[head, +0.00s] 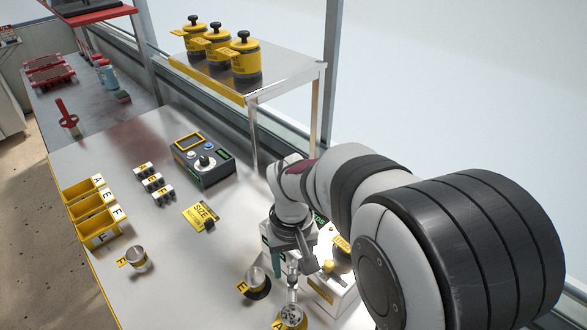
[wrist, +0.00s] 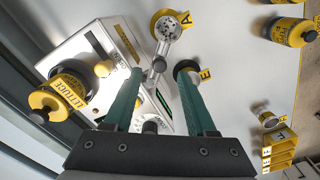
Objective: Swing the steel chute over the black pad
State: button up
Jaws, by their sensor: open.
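The steel chute (head: 293,296) is a short metal arm beside the white seeder. In the wrist view the chute (wrist: 160,62) runs from the seeder's side up to the cup marked A (wrist: 172,25), with its outer end at that cup. The cup marked A shows in the head view too (head: 291,317). The black pad (head: 264,292) is a dark disc bearing the cup marked E (head: 254,277); in the wrist view the pad (wrist: 181,66) is partly behind my right finger. My gripper (head: 294,272) is open above the chute; in the wrist view the fingers (wrist: 160,76) stand either side of it, contact unclear.
The white seeder (wrist: 85,60) carries a yellow lettuce canister (wrist: 68,92). A cup marked F (head: 137,258) stands left, near yellow bins (head: 100,220). A control box (head: 203,165) and a shelf of yellow canisters (head: 290,75) stand behind.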

aim_at(292, 278)
jog(key=shift+f, duration=1.7)
grip_shut()
